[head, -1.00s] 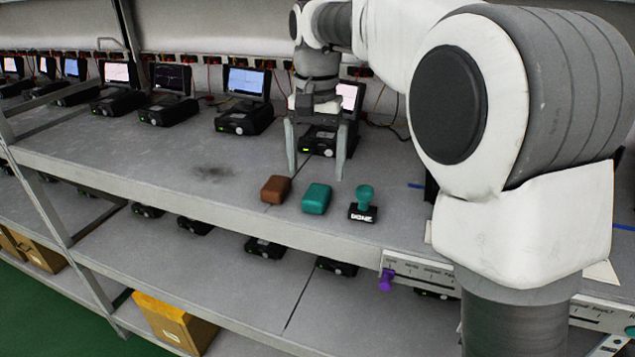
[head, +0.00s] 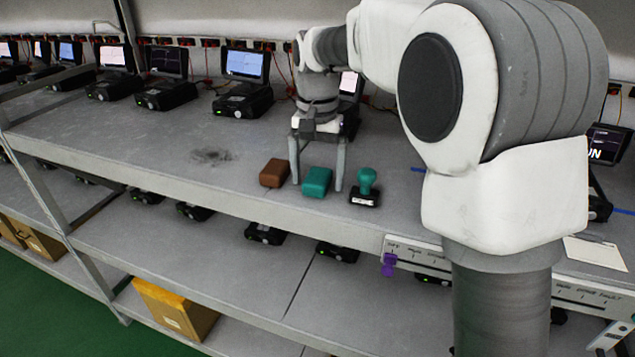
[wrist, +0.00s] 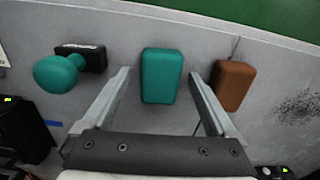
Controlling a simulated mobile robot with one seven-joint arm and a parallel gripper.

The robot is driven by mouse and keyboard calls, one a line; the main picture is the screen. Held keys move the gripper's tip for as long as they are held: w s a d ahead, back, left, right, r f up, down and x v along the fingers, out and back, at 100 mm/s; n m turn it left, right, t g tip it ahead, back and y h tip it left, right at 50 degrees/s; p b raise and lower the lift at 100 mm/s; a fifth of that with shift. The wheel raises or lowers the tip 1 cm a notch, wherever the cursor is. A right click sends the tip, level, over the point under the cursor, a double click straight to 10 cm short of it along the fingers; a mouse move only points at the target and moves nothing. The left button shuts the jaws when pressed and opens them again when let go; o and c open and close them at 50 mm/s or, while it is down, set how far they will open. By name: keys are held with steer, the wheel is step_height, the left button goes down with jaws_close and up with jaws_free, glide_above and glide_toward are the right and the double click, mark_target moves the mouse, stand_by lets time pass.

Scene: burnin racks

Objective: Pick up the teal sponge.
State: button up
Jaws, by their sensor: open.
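The teal sponge (head: 316,182) is a small rounded block lying on the upper shelf near its front edge. It also shows in the wrist view (wrist: 161,76), upright in the picture between the lines of the two fingers. My gripper (head: 318,186) is open and empty, its fingers pointing down on either side of the sponge in the head view. In the wrist view my gripper (wrist: 160,73) has one finger to each side of the sponge, with gaps. How high the fingertips are above the shelf is hard to tell.
A brown block (head: 274,173) lies close on the sponge's left, near one finger. A teal-handled stamp (head: 366,187) stands on its right. Monitor units (head: 243,84) line the back of the shelf (head: 130,140). A purple knob (head: 388,264) is on the front edge.

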mark_target(318, 175)
steer(key=c, duration=1.4)
steer(key=shift+c, duration=0.2)
steer(key=shift+r, duration=0.6)
step_height(318, 175, up, 2)
steer(key=shift+r+p, duration=0.2)
steer(key=shift+p, duration=0.2)
steer(key=s+a, duration=0.3)
steer(key=s, duration=0.5)
steer(key=s+a+b, duration=0.1)
steer(key=s+a, duration=0.2)
steer(key=s, duration=0.6)
steer(key=shift+b, duration=0.3)
steer(key=shift+a, duration=0.1)
